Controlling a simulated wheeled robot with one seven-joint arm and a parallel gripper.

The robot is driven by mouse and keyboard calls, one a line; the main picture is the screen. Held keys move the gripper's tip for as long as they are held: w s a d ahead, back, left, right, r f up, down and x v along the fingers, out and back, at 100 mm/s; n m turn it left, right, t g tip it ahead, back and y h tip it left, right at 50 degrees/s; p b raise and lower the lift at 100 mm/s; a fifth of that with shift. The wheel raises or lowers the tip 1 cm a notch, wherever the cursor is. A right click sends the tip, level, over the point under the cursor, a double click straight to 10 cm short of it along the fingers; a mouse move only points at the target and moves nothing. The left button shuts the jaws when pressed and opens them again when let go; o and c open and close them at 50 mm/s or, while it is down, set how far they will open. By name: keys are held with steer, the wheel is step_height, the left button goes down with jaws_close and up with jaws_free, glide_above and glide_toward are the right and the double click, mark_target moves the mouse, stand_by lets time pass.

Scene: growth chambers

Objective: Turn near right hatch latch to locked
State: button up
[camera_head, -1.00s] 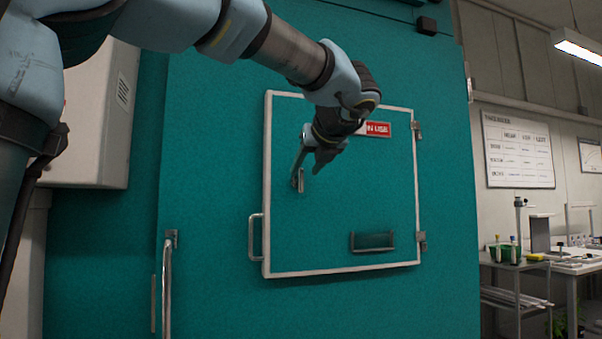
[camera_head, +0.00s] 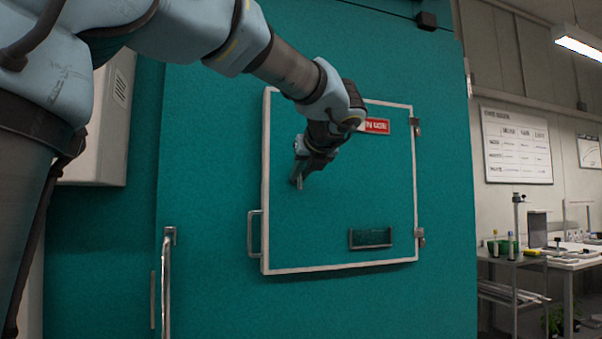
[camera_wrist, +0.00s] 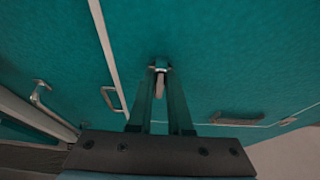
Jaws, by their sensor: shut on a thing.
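The hatch (camera_head: 330,235) is a teal panel with a pale frame, flat against the teal chamber wall in the head view. The latch (camera_wrist: 160,82) is a small metal handle on the hatch, between my fingertips in the wrist view. My gripper (camera_head: 298,180) is at the latch, on the left half of the hatch, and its fingers also show in the wrist view (camera_wrist: 160,72). The fingers are shut on the latch. In the head view my gripper hides most of the latch, so its exact angle is hard to tell.
A hatch pull handle (camera_head: 254,233) is on the hatch's left edge, with hinges on the right. A red sign (camera_head: 376,126) and a small tray-like holder (camera_head: 370,238) are on the hatch. A tall door handle (camera_head: 167,285) stands lower left. A bench (camera_head: 530,262) is at right.

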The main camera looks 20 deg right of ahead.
jaws_close()
steer(key=n+h+b, duration=0.2)
steer(key=n+b, duration=0.2)
steer(key=b, duration=0.4)
steer(key=a+f+n+t+h+b, duration=0.1)
steer(key=n+h+b, duration=0.1)
steer(key=n+b, duration=0.3)
steer(key=n+t+h+b, duration=0.1)
steer(key=n+h+b, duration=0.2)
steer(key=b, duration=0.9)
steer(key=shift+w+a+f+n, duration=0.15)
steer(key=shift+f+n, duration=0.1)
steer(key=shift+n, duration=0.45)
steer(key=shift+r, duration=0.1)
